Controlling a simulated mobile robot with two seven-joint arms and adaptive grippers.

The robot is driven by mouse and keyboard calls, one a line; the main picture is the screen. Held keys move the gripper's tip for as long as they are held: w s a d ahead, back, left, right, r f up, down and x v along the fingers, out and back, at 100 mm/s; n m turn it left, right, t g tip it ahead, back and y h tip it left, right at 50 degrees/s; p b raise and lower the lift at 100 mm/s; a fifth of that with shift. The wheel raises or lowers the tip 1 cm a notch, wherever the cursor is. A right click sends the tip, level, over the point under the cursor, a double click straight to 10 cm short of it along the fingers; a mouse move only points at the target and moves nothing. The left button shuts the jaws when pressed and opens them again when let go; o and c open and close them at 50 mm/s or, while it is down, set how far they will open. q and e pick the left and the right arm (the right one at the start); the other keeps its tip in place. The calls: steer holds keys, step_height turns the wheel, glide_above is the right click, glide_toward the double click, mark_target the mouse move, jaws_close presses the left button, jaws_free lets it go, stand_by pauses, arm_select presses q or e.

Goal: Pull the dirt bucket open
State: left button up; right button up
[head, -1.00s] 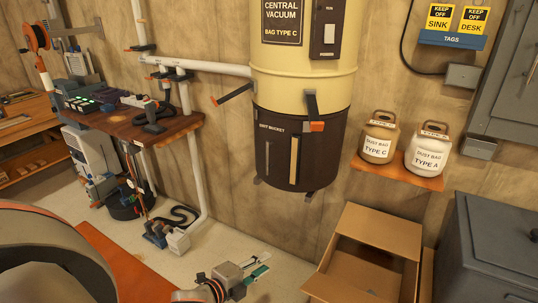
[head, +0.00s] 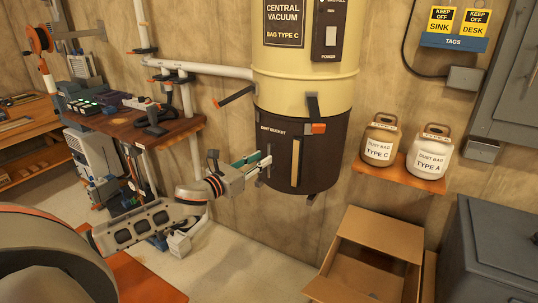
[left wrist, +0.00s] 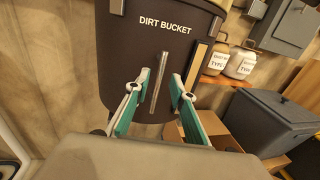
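The dirt bucket (head: 325,150) is the dark brown, labelled lower drum of the cream central vacuum; it looks closed against the body above. It also fills the upper middle of the left wrist view (left wrist: 120,55). A thin upright metal handle (left wrist: 160,80) is on its front, beside a tan strip (head: 295,162). My left gripper (head: 266,168) is open in front of the bucket. In the left wrist view its teal-padded fingers (left wrist: 157,100) appear on either side of the handle's lower part, with gaps on both sides. My right gripper is not in view.
An orange-tipped latch (head: 315,118) sits at the bucket's top edge. An orange-tipped lever (head: 234,97) projects left of the drum. A shelf (head: 400,178) with two dust bag jars is at right. An open cardboard box (head: 365,255) and grey chest (head: 495,250) stand below.

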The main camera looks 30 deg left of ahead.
arm_select(q)
steer(key=shift+w+d, duration=0.2)
steer(key=shift+w, duration=0.95)
steer(key=shift+w+d, duration=0.15)
steer(key=shift+w, duration=1)
jaws_close()
